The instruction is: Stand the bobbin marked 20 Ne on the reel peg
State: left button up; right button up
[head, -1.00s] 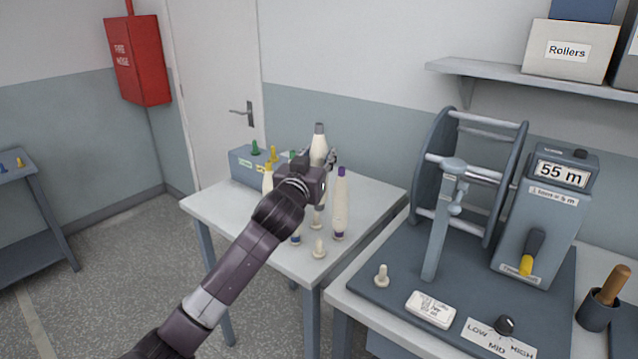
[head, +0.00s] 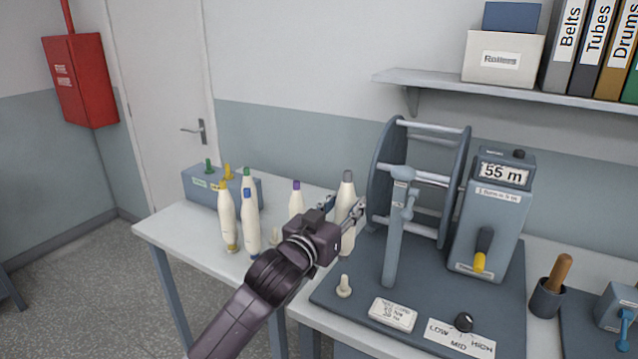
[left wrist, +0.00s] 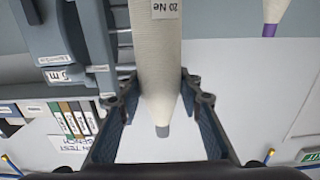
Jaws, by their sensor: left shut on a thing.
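The cream bobbin with a grey tip (head: 347,188) is held upright by my left gripper (head: 345,208). In the left wrist view the bobbin (left wrist: 160,70) shows a label (left wrist: 166,9) reading 20 Ne, upside down, between the two fingers (left wrist: 160,112). The gripper is shut on its upper part. In the head view the bobbin is behind the gripper, near the left edge of the reel's base plate; its lower end is partly hidden. The reel peg (head: 344,287), a short cream knob, stands empty at the front left of that plate. My right gripper is not in view.
A label block (head: 393,314) lies right of the peg.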

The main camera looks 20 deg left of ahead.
aim_at(346, 241)
pick_arm(q)
jog(key=shift+s+d+f, duration=0.1)
jog(key=shift+d+f, duration=0.1)
jog(key=shift+d, duration=0.1)
jog(key=shift+f+b, duration=0.2)
jog(key=shift+b, duration=0.1)
notch_tip(346, 241, down, 4)
jog(key=b, duration=0.3)
jog(key=shift+r+b, duration=0.25)
jog(key=shift+b, duration=0.15)
jog(key=shift+f, duration=0.1)
jog(key=shift+f+b, duration=1.65)
jog(key=shift+f, duration=1)
jog(key=o, duration=1.3)
jog(key=s+a, duration=0.1)
jog(key=s, duration=1.1)
